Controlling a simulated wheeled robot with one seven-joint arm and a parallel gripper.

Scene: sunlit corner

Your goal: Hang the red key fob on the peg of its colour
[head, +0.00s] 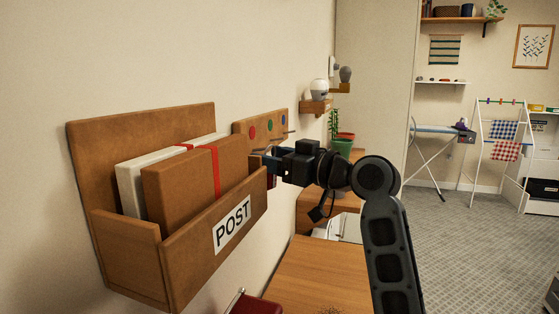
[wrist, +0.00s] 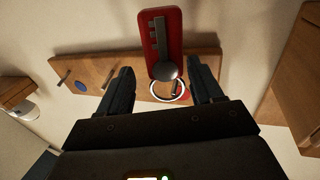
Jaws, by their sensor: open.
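The red key fob (wrist: 168,30), with a grey key on its face and a metal ring (wrist: 169,92), is in the wrist view between the fingers. Its ring lies over the wooden peg board and appears to be around the peg (wrist: 177,87) by the red dot (wrist: 186,96). The board also shows in the head view (head: 261,122), with red, green and blue dots. My gripper (wrist: 165,78) is open, one finger on each side of the fob and apart from it. In the head view my gripper (head: 266,162) is just below the board.
A wooden POST box (head: 180,255) with parcels is on the wall left of my gripper. Small wall shelves (head: 314,106) and a potted plant (head: 342,145) are beyond the board. A wooden surface (head: 315,275) lies below.

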